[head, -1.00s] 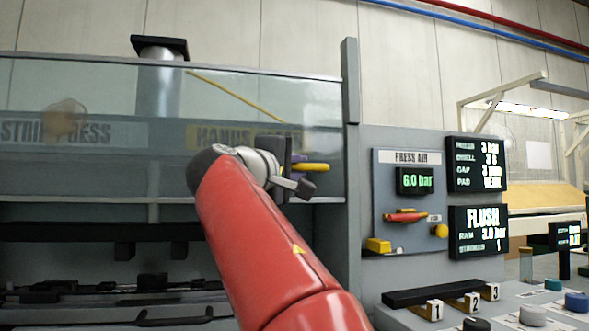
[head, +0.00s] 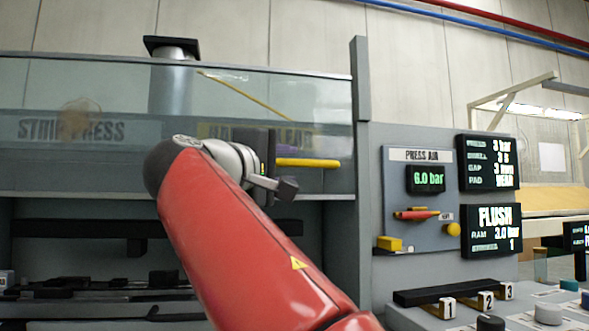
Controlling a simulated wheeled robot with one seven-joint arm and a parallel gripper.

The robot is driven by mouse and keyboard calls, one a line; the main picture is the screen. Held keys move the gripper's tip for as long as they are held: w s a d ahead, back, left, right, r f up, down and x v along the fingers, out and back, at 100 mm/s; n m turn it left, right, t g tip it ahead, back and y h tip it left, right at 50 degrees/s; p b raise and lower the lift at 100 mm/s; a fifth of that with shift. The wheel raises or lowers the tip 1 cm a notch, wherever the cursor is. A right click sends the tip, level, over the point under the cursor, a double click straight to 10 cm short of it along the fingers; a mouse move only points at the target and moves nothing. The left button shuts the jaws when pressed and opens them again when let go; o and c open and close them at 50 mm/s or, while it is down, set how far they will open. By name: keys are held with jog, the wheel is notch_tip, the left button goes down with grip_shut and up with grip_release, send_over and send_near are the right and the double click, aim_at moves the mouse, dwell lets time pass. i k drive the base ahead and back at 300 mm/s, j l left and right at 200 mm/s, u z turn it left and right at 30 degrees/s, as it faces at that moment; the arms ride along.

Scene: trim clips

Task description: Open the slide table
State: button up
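The grey press with the lettering STRIP PRESS fills the left of the view, behind a clear guard (head: 100,165). Below the guard's lower edge is a dark opening, with several low dark fixtures (head: 162,280) near its floor. I cannot tell which part there is the slide table. A yellow bar handle (head: 318,163) sits at the lower right of the guard. My red arm reaches up in front of the press. My gripper (head: 272,180) is dark and seen from behind, beside the handle's left end. Its fingers are mostly hidden, and I cannot tell whether it touches the handle.
A grey post (head: 361,100) stands right of the guard. The press air panel (head: 418,200) shows 6.0 bar and has a red and yellow lever (head: 415,214). Right of it are two black displays (head: 488,230). Numbered blocks (head: 485,301) and round knobs (head: 548,314) lie below.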

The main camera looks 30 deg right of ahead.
aim_at(53, 303)
jog(key=k, duration=1)
